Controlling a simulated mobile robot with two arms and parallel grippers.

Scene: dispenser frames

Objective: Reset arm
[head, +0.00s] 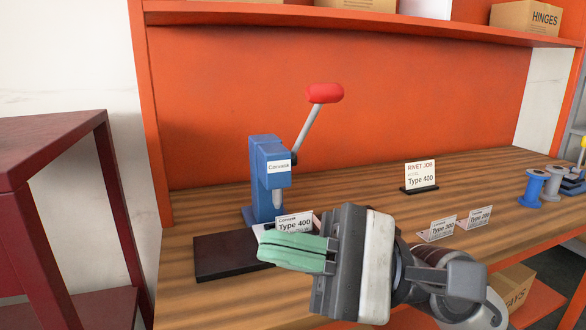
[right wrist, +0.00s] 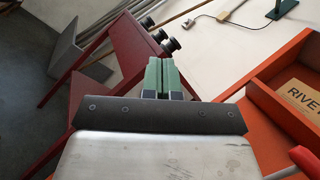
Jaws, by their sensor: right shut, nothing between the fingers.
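My right gripper (head: 292,252) reaches in from the lower right in the head view, in front of a blue press. Its green fingers are shut together with nothing between them; they also show in the right wrist view (right wrist: 162,76). The blue press (head: 265,180), labelled Convank, stands on the wooden bench. Its lever with a red knob (head: 324,93) tilts up to the right. A Type 400 card (head: 295,222) stands at the press, partly hidden behind my fingers. My left gripper is not in view.
A dark plate (head: 222,257) lies at the bench's front left. A Rivet Job sign (head: 420,175) and Type 300 (head: 438,229) and Type 200 (head: 479,217) cards stand to the right. A dark red table (head: 50,150) is at left.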

